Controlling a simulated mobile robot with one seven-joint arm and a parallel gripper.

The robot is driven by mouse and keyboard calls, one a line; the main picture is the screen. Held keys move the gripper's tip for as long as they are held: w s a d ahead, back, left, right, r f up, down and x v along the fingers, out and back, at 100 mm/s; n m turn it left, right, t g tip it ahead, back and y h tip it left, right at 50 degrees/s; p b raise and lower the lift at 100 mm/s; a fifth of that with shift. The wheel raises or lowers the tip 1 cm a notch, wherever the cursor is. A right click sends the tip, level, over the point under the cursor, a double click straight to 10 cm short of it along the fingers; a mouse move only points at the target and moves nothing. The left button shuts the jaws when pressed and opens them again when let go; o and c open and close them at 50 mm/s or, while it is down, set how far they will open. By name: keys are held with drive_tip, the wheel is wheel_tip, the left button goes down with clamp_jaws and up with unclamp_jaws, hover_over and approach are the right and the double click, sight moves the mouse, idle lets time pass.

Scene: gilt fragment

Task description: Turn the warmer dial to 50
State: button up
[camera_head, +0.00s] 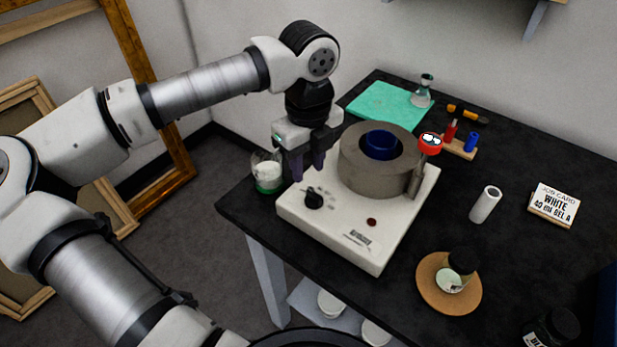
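The warmer (340,239) is a white box on the black table, with a grey round heating well holding a dark blue vessel (380,145). Its black dial (314,198) sits at the left of the front panel, with small markings around it too small to read. A dark red button or light (371,222) is to the right of the dial. My gripper (308,176) points down just above and behind the dial, with dark fingers apart and nothing seen between them. Whether a fingertip touches the dial or panel cannot be told.
A glass jar with green and white contents (267,172) stands close to the left of my gripper. A red-headed gauge (430,144) rises at the warmer's right. A cork mat (434,297), white cylinder (485,204) and job card (553,204) lie to the right, with bare table between.

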sight(314, 198)
drive_tip(key=shift+f+p, duration=0.45)
drive_tip(key=shift+f, duration=2.3)
clamp_jaws()
